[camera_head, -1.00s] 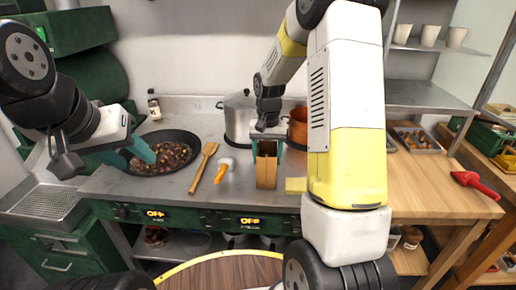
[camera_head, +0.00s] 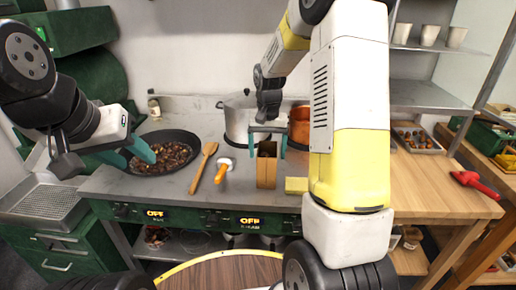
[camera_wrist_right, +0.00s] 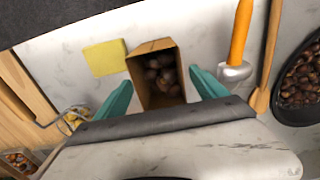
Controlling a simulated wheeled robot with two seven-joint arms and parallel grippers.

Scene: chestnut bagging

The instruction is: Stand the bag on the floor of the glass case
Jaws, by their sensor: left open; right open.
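The brown paper bag (camera_head: 266,171) stands upright and open-topped on the grey counter. In the right wrist view the bag (camera_wrist_right: 142,82) shows chestnuts (camera_wrist_right: 161,72) inside. My right gripper (camera_head: 268,143) is above the bag, its teal fingers open on either side of the bag's top. In the right wrist view there is a gap between the bag and the finger on the right; contact on the left is hard to tell. My left gripper (camera_head: 135,154) is open over the left side of the pan. I cannot make out the glass case in either view.
A black pan (camera_head: 184,140) of chestnuts is on the left. A wooden spoon (camera_head: 200,168), an orange-handled tool (camera_head: 221,173) and a yellow block (camera_head: 296,185) lie near the bag. A steel pot (camera_head: 237,118) and copper pot (camera_head: 299,127) stand behind. The wooden table (camera_head: 432,185) has free room.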

